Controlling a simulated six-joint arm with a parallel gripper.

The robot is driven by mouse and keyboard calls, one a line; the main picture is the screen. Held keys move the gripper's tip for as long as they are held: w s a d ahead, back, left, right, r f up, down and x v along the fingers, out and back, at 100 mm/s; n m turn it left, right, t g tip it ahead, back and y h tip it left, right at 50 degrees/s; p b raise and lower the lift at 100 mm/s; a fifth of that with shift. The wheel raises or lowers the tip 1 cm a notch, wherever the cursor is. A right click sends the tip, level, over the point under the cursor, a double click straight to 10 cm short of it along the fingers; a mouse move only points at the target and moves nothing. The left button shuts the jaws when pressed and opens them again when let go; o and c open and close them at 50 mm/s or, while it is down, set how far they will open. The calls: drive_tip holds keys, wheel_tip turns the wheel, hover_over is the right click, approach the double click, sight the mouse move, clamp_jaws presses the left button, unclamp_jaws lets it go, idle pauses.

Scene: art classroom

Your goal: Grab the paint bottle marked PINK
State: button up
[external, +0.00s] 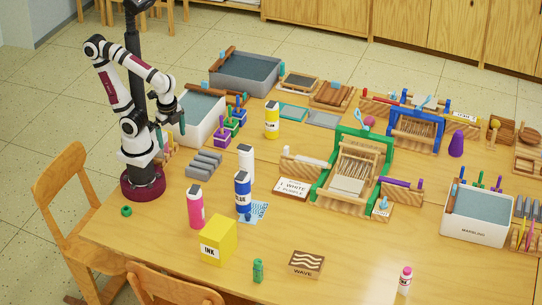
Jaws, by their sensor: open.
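A bright pink bottle (195,208) with a dark cap stands upright near the front left of the table; its label is too small to read. A smaller white bottle (404,281) with a pink cap stands at the front right edge; I cannot read its marking surely. My gripper (164,122) hangs open with teal fingertips beside the white tub at the left, well behind and above the pink bottle. It appears empty and apart from both bottles.
A blue bottle (243,194) and a white bottle (246,163) stand right of the pink bottle. A yellow INK box (218,240) stands close in front. Grey rollers (204,164) lie behind.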

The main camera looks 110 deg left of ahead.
wheel_tip(320, 180, down, 3)
drive_tip(key=d+n+g+h, duration=0.2)
drive_tip(key=n+g+h, duration=0.1)
drive_tip(key=n+h, duration=0.3)
drive_tip(key=n+t+h, duration=0.8)
drive_tip(key=n, duration=1.3)
approach(195, 207)
wheel_tip(195, 207, down, 5)
drive_tip(key=s+d, duration=0.1)
drive_tip(key=d, duration=0.1)
drive_tip(key=x, duration=0.5)
drive_tip(key=shift+w+d+r, duration=0.15)
drive_tip(key=shift+w, duration=0.3)
clamp_jaws()
